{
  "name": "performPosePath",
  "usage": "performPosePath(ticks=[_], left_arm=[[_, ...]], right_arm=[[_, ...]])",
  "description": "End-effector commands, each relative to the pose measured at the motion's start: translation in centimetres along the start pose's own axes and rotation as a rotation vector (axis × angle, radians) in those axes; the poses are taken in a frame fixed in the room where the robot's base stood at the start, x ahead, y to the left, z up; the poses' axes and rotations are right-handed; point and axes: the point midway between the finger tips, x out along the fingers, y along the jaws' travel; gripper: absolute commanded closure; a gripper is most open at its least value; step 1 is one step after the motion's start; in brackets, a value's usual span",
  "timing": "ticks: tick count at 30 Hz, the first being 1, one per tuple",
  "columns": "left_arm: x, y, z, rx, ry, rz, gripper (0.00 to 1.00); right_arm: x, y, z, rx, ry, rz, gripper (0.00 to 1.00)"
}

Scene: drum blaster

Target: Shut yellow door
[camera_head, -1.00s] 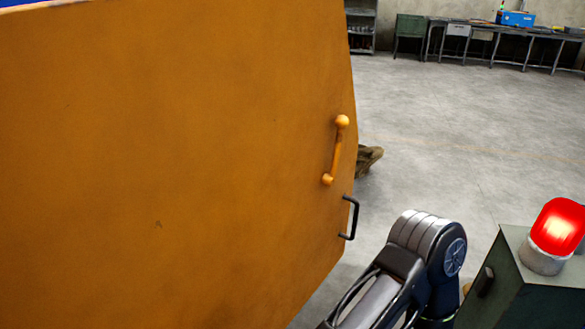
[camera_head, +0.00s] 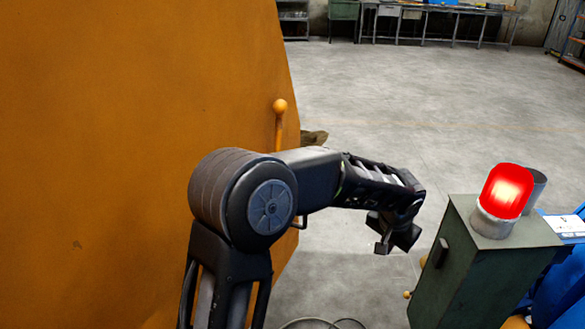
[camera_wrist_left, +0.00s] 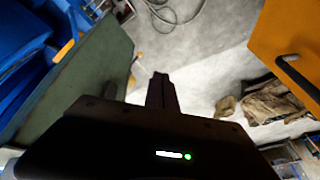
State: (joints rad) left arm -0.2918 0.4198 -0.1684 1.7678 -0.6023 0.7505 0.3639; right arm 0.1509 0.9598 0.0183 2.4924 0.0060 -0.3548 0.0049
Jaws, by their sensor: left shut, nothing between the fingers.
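The yellow door (camera_head: 110,130) is a large orange-yellow panel filling the left of the head view. Its yellow handle (camera_head: 280,115) is near its right edge, the lower part hidden by my arm. A black handle (camera_wrist_left: 298,75) shows by the door's edge at the right of the left wrist view. My left arm crosses in front of the door, bent, reaching right. My left gripper (camera_head: 393,243) is shut and empty, pointing down in the gap between door and green cabinet. Its fingers (camera_wrist_left: 162,92) also show in the wrist view. My right gripper is out of view.
A green cabinet (camera_head: 475,270) with a lit red beacon (camera_head: 503,190) stands to the right. A brown crumpled thing (camera_wrist_left: 265,100) lies past the door edge. A cable (camera_head: 320,323) lies on the floor. Open floor extends back to workbenches (camera_head: 440,22).

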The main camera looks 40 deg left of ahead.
Motion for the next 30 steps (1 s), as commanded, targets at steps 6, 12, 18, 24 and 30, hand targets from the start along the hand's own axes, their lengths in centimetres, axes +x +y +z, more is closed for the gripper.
performPosePath(ticks=[6,12,18,24,30], left_arm=[[-14.5,-12.6,-3.0,-0.228,0.016,-0.352,1.00],[-20.3,-17.1,-1.7,-0.367,0.002,-0.485,1.00],[-20.6,-17.4,-1.5,-0.375,-0.001,-0.493,1.00],[-20.3,-17.4,-1.5,-0.373,-0.001,-0.492,1.00],[-18.8,-18.0,-1.2,-0.374,-0.002,-0.492,1.00]], right_arm=[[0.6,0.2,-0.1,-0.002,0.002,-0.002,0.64],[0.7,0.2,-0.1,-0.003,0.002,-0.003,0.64],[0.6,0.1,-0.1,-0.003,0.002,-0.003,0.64],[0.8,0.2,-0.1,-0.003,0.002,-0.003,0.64],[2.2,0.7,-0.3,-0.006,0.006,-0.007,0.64]])
